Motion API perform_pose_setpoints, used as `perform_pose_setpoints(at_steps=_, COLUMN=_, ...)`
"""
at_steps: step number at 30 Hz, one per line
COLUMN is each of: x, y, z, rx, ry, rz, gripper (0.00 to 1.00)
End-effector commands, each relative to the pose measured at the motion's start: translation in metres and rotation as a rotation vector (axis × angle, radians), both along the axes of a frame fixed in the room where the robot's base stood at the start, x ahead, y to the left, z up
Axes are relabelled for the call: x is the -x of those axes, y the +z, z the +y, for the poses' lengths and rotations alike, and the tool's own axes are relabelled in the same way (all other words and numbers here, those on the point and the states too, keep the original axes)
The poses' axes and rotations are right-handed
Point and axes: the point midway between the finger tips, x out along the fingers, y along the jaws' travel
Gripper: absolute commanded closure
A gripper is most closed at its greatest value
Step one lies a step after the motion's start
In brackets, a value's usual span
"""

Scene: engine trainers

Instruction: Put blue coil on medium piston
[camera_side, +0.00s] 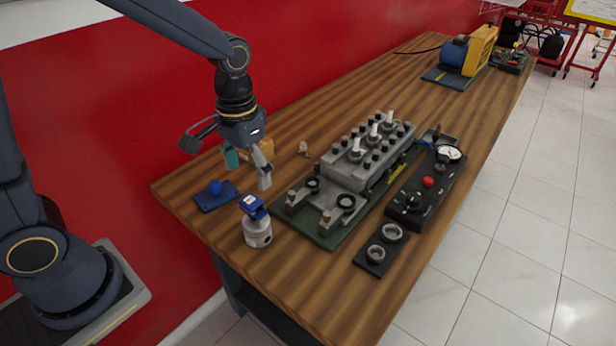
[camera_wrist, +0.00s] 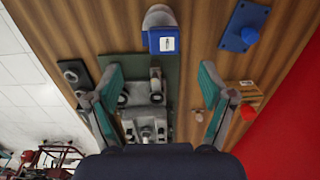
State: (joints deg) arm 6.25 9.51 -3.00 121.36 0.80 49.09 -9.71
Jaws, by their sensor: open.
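The blue coil (camera_side: 253,207) is a small blue block with a white label. It appears to sit, slightly tilted, on top of a pale grey cylindrical piston (camera_side: 258,233) near the table's front edge. The wrist view shows the coil (camera_wrist: 163,41) overlapping the grey piston (camera_wrist: 158,17) at the top centre; whether it is fully seated I cannot tell. I cannot confirm that this piston is the medium one. My gripper (camera_side: 248,170) is open and empty above the table, behind the coil. Its teal-padded fingers (camera_wrist: 160,76) are spread wide in the wrist view, apart from the coil.
A blue plate with a knob (camera_side: 211,200) lies left of the piston. The grey engine block (camera_side: 355,172) on its green base stands to the right. A black plate with two rings (camera_side: 366,262) and a control panel (camera_side: 409,207) lie beyond. A wooden block (camera_wrist: 244,91) is near my gripper.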

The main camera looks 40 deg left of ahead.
Motion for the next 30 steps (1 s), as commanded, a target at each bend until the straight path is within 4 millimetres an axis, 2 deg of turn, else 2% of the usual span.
perform_pose_setpoints(at_steps=5, x=0.005, y=0.022, z=0.003, rx=0.002, ry=0.001, rz=-0.027, gripper=0.19)
perform_pose_setpoints(at_steps=7, x=0.013, y=0.038, z=0.009, rx=0.005, ry=0.001, rz=-0.072, gripper=0.19)
perform_pose_setpoints(at_steps=12, x=0.053, y=0.085, z=0.029, rx=0.01, ry=0.005, rz=-0.24, gripper=0.19)
perform_pose_setpoints(at_steps=15, x=0.079, y=0.102, z=0.039, rx=0.009, ry=0.003, rz=-0.337, gripper=0.19)
perform_pose_setpoints(at_steps=21, x=0.113, y=0.114, z=0.049, rx=0.004, ry=0.002, rz=-0.465, gripper=0.19)
perform_pose_setpoints(at_steps=30, x=0.12, y=0.115, z=0.05, rx=0.001, ry=0.0, rz=-0.49, gripper=0.19)
